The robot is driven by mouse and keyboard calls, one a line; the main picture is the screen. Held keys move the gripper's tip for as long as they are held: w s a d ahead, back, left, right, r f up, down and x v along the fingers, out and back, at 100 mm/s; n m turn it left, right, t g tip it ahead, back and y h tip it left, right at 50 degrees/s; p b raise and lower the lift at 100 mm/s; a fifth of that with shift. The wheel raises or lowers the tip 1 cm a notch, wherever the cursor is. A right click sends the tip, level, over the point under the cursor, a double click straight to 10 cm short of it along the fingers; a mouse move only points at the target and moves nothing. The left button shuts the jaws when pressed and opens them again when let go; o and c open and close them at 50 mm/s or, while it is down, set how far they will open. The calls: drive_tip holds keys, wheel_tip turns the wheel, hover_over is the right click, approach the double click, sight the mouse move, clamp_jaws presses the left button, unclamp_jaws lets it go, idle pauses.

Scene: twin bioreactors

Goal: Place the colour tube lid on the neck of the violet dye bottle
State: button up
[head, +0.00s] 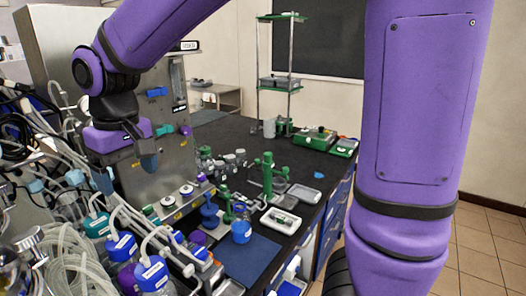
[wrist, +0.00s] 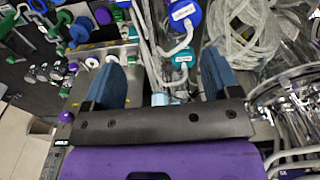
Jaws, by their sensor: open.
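My gripper (wrist: 161,78) is open, with its two blue fingers apart and nothing held between them in the wrist view. In the head view my gripper (head: 147,160) hangs in front of the steel cabinet, above the crowded bottles and tubing. Blue lids with pale tubes (head: 121,243) and a teal lid (head: 96,224) sit on bottles below it. The teal lid also shows in the wrist view (wrist: 184,60), beyond the gap between the fingers. A violet piece (head: 197,238) stands near the mat. I cannot tell which of these is the colour tube lid or the violet dye bottle.
Coiled clear tubing (head: 80,265) crowds the left. A blue-capped bottle (head: 241,232) stands by a dark blue mat (head: 250,262). A green stand (head: 267,175) and a white tray (head: 281,221) are further right. The black bench is clearer towards the back.

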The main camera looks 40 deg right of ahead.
drive_tip(key=s+d+r+m+t, duration=0.2)
drive_tip(key=s+d, duration=0.6)
drive_tip(key=d, duration=0.1)
drive_tip(key=s+d+r+m+t, duration=0.2)
drive_tip(key=s+d, duration=0.7)
drive_tip(key=d, duration=0.1)
drive_tip(key=shift+s+d+r+t, duration=0.15)
drive_tip(key=shift+d+r+t, duration=0.1)
drive_tip(key=shift+d+t, duration=0.05)
idle(0.9)
